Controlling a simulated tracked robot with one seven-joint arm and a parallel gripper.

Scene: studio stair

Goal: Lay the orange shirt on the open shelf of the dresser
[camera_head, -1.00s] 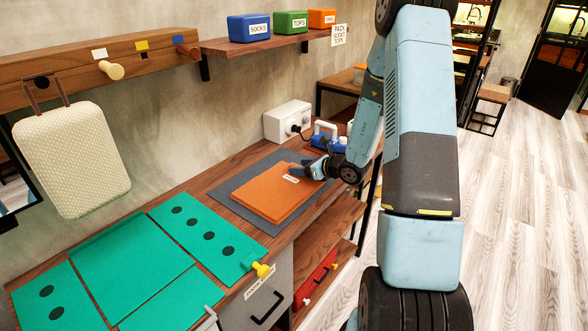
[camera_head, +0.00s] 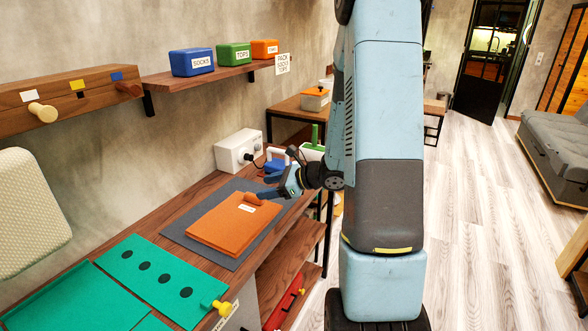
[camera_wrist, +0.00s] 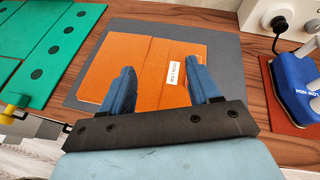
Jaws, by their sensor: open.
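The orange shirt (camera_head: 232,221) lies folded flat on a dark grey mat (camera_head: 186,238) on the wooden dresser top, with a white label near its far edge. In the wrist view the shirt (camera_wrist: 140,52) lies beneath and beyond my fingers. My gripper (camera_head: 262,194) is open over the shirt's right end; its two blue fingers (camera_wrist: 158,85) stand apart with orange cloth showing between them. I cannot tell whether the fingertips touch the cloth. The open shelf (camera_head: 290,250) is below the dresser top, to the right of the drawer front, partly hidden by my arm.
A green board with dark dots (camera_head: 160,277) and a yellow knob (camera_head: 221,307) lie left of the mat. A blue iron (camera_wrist: 297,75) and a white box (camera_head: 238,150) stand behind. A red thing (camera_head: 284,304) sits below the open shelf. Labelled boxes (camera_head: 233,55) stand on the wall shelf.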

